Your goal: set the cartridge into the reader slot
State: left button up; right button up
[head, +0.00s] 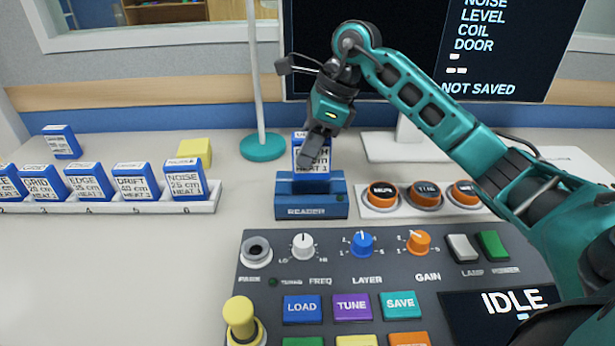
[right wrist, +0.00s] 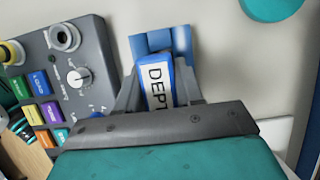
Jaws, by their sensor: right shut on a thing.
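The cartridge (head: 323,158) is blue with a white label, partly hidden by my gripper in the head view. In the right wrist view the cartridge (right wrist: 158,85) shows the letters "DEPT". My right gripper (head: 314,150) is shut on it from above; its fingers (right wrist: 155,92) lie on both sides in the wrist view. The blue reader (head: 310,201) stands on the desk, and it also shows beyond the fingers in the wrist view (right wrist: 160,41). The cartridge stands roughly upright at the reader's top, its lower end hidden. I cannot tell how deep it sits. My left gripper is not in view.
A white rack (head: 110,206) of several blue cartridges is at left, with another cartridge (head: 61,142) and a yellow block (head: 195,151) behind. A green-based pole (head: 263,147) stands behind the reader. A tray of orange-topped knobs (head: 425,195) is at right, the control panel (head: 330,270) in front.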

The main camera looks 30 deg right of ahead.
aim_at(307, 171)
jog(key=shift+f+b, duration=0.5)
jog(key=shift+f, duration=2.35)
jog(key=shift+f, duration=0.15)
jog(key=o, duration=1.1)
jog(key=shift+d+r, duration=0.1)
jog(key=shift+r, duration=0.4)
jog(key=p+v, duration=0.2)
jog(key=v, duration=0.9)
jog(key=shift+s+r, duration=0.1)
jog(key=shift+s, duration=0.05)
